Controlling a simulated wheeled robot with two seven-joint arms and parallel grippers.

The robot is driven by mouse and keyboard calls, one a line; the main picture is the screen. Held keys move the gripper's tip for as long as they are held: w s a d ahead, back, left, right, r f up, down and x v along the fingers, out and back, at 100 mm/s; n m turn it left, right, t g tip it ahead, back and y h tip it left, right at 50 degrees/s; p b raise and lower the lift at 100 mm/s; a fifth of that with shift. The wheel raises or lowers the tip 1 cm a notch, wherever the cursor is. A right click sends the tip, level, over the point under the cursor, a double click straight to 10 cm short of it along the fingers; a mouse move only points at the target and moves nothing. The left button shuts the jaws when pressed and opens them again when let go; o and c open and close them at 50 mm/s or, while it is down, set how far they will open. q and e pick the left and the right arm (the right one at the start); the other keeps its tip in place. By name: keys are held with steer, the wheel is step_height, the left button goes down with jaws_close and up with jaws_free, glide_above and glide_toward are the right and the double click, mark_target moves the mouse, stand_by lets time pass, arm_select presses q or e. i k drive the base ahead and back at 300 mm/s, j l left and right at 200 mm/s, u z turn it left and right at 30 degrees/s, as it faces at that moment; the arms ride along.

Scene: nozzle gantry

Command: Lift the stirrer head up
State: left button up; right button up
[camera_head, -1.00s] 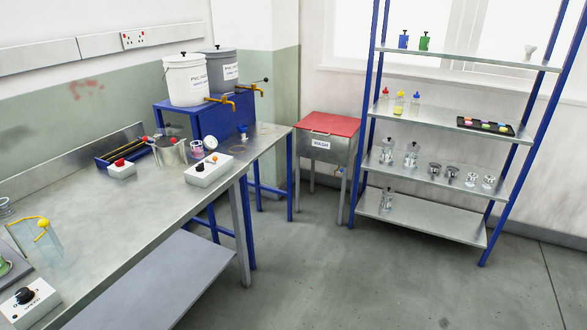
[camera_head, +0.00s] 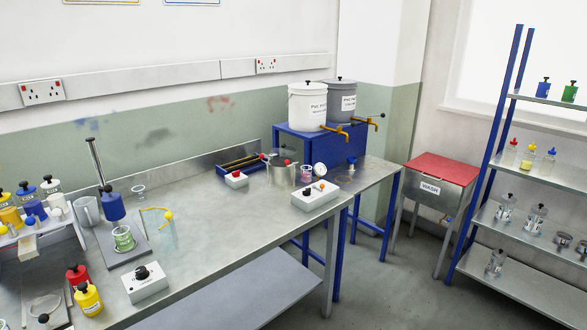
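The stirrer appears to be the stand at the left of the bench, with a grey upright rod (camera_head: 95,160) and a blue head (camera_head: 113,204) with a dark knob on top. Whether a shaft reaches into the beaker is too small to tell. A white control box with a black knob (camera_head: 147,281) stands in front of the base. Neither of my grippers is in view.
A clear vessel with a yellow-topped tube (camera_head: 165,228) stands right of the stirrer. Red (camera_head: 77,277) and yellow (camera_head: 88,298) bottles stand in front left; a white rack (camera_head: 45,240) holds several bottles. The middle of the bench (camera_head: 230,230) is clear.

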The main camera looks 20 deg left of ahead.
mark_target(112, 204)
steer(key=u, duration=1.55)
